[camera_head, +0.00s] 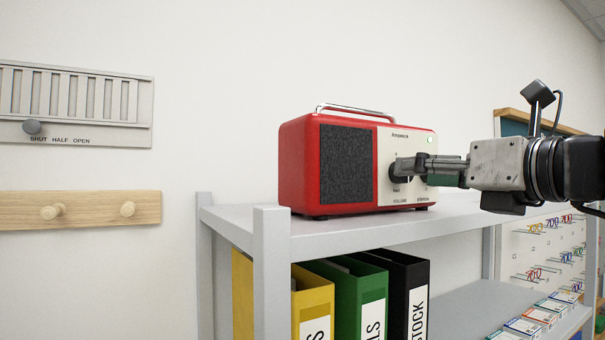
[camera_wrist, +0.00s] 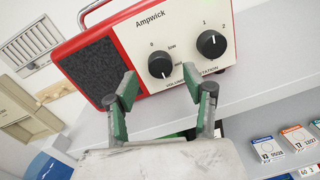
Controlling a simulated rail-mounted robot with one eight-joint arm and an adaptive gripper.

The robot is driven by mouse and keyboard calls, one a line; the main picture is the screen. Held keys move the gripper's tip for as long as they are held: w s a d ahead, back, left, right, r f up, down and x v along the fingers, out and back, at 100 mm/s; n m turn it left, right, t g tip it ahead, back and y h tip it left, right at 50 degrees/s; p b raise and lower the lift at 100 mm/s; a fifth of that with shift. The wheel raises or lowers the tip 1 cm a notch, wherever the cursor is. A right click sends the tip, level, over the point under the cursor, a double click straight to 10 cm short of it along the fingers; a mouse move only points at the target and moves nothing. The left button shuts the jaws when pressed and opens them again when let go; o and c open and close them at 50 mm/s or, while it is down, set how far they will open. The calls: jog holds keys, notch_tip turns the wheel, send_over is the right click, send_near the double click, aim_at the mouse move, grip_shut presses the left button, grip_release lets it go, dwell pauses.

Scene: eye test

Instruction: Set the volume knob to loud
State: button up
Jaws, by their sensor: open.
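The red radio (camera_head: 297,165) with a cream front stands on the grey shelf; it also shows in the wrist view (camera_wrist: 98,68). Its black volume knob (camera_wrist: 160,66) is the left of two knobs, above the "VOLUME" label. A light pointer line shows on its lower part; the nearby marks are too small or covered to read fully. My gripper (camera_wrist: 159,74) is open, one fingertip to each side of the volume knob in the wrist view. Contact cannot be told. In the head view my gripper (camera_head: 410,168) reaches the front from the right and covers much of the knobs.
The station knob (camera_wrist: 211,43) sits close right of the volume knob. A metal handle (camera_head: 355,109) tops the radio. Yellow, green and black binders (camera_head: 403,290) stand below the shelf (camera_head: 345,238). A wall vent (camera_head: 75,105) and peg rail (camera_head: 85,209) are at left.

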jog(key=shift+v, duration=2.2)
jog(key=shift+f, duration=0.1)
jog(key=s+a+f+n+g+h+b, duration=0.1)
jog(key=s+f+n+g+h+b, duration=0.1)
jog(key=f+n, duration=1.5)
jog(key=s+a+f+n+g+h+b, duration=0.1)
jog(key=f+n+g+h+b, duration=0.3)
jog(key=f+n, duration=1.3)
jog(key=shift+s+a+f+g+h+b, duration=0.5)
jog(key=shift+f+g+b, duration=0.95)
jog(key=shift+f, duration=8.25)
jog(key=shift+s+d+g+p, duration=0.1)
jog(key=shift+d+g+p, duration=0.1)
jog(key=shift+g+p, duration=0.2)
